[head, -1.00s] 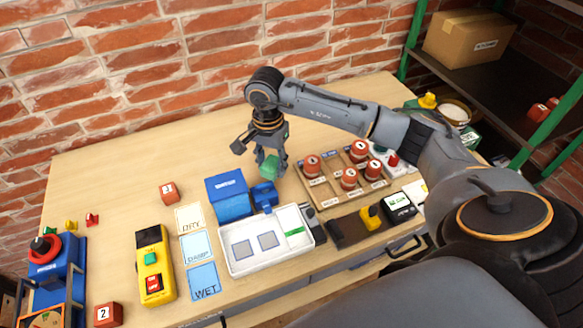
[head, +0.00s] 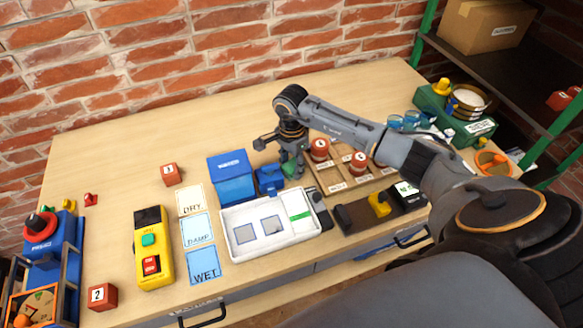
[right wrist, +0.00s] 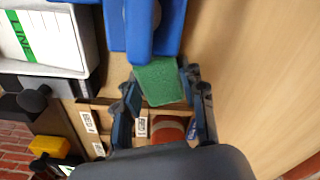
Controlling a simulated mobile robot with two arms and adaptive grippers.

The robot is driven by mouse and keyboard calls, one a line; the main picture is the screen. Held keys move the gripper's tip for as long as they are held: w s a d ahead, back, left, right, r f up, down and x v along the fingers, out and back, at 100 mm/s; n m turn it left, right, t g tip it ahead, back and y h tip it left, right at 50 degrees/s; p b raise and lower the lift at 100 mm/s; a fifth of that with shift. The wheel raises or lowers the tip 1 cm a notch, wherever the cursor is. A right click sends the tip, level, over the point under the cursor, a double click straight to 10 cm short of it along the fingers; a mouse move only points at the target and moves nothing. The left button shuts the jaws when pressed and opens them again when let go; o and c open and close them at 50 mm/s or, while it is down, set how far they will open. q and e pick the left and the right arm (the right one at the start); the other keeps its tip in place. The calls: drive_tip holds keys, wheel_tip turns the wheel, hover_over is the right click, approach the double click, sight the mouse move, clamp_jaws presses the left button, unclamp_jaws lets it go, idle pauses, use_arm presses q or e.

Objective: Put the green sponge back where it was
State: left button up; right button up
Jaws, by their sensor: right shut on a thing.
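The green sponge (head: 290,169) is a small block between the fingers of my right gripper (head: 293,163), just right of the small blue unit (head: 269,179). In the right wrist view the green sponge (right wrist: 160,82) shows flat between the two fingertips of my right gripper (right wrist: 162,88), which is shut on it. Its upper edge in that view borders the blue unit (right wrist: 140,30); I cannot tell whether they touch. The white tray (head: 235,249), with two grey squares and a green "LINE" strip, lies in front. My left gripper is not in view.
A wooden board (head: 337,188) with red-capped weights lies right of the gripper. A blue box (head: 231,178), cards marked DRY, DAMP and WET (head: 204,268), and a yellow button box (head: 152,250) stand left. The table's back is clear.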

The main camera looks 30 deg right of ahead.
sight(292, 165)
drive_tip(key=shift+r, duration=0.1)
drive_tip(key=shift+f, duration=0.2)
drive_tip(key=o, duration=1)
drive_tip(key=shift+r, duration=0.4)
wheel_tip(292, 165, up, 12)
drive_tip(key=shift+f+b, duration=0.15)
drive_tip(key=shift+b, duration=0.65)
